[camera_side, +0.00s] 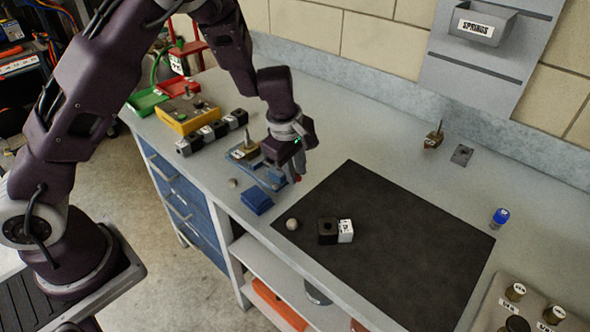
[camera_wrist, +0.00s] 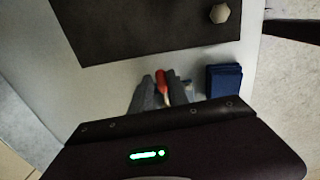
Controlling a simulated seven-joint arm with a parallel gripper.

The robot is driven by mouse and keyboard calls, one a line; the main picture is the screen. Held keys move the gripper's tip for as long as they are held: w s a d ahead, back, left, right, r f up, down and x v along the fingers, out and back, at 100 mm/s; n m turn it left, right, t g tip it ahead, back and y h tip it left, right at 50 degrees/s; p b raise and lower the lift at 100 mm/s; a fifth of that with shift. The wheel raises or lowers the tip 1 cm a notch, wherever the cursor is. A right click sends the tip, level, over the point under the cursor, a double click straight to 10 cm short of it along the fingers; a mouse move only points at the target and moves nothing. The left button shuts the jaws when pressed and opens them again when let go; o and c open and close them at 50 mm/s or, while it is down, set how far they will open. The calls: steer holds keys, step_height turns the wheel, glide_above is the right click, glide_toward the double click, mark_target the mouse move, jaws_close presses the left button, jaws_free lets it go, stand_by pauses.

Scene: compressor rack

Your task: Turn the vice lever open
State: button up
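The blue vice (camera_side: 270,179) stands near the bench's front edge, left of the black mat; a small gold block with a pin sits at its top. Its separate-looking blue front block (camera_side: 257,202) also shows in the wrist view (camera_wrist: 223,80). The lever's red handle (camera_side: 298,179) shows just below my gripper (camera_side: 297,173). In the wrist view the red handle (camera_wrist: 161,78) lies between the two grey fingers of my gripper (camera_wrist: 162,88), which are close together against its sides. The rest of the lever is mostly hidden by the gripper.
The black mat (camera_side: 400,235) carries a dark block (camera_side: 327,231), a white block (camera_side: 346,231) and a grey knob (camera_side: 292,224). Several dark blocks (camera_side: 212,132) and a yellow box (camera_side: 188,114) stand behind the vice. A blue-capped item (camera_side: 500,217) stands at right.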

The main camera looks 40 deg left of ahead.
steer(key=shift+o, duration=1.1)
step_height(320, 180, up, 7)
steer(key=s, duration=0.1)
steer(key=shift+s, duration=0.25)
steer(key=s+d+r+m+t+h, duration=0.1)
steer(key=s+d+r+m+h, duration=0.15)
steer(key=s+r+m, duration=0.9)
steer(key=s+a+r+m+t+y, duration=0.1)
steer(key=s+a+r+m, duration=0.1)
steer(key=s, duration=0.6)
steer(key=s+a+r+m+t+y, duration=0.1)
steer(key=s+m, duration=0.3)
steer(key=s, duration=0.4)
steer(key=shift+a+r+m, duration=0.35)
steer(key=shift+a+r, duration=0.15)
steer(key=shift+r, duration=0.3)
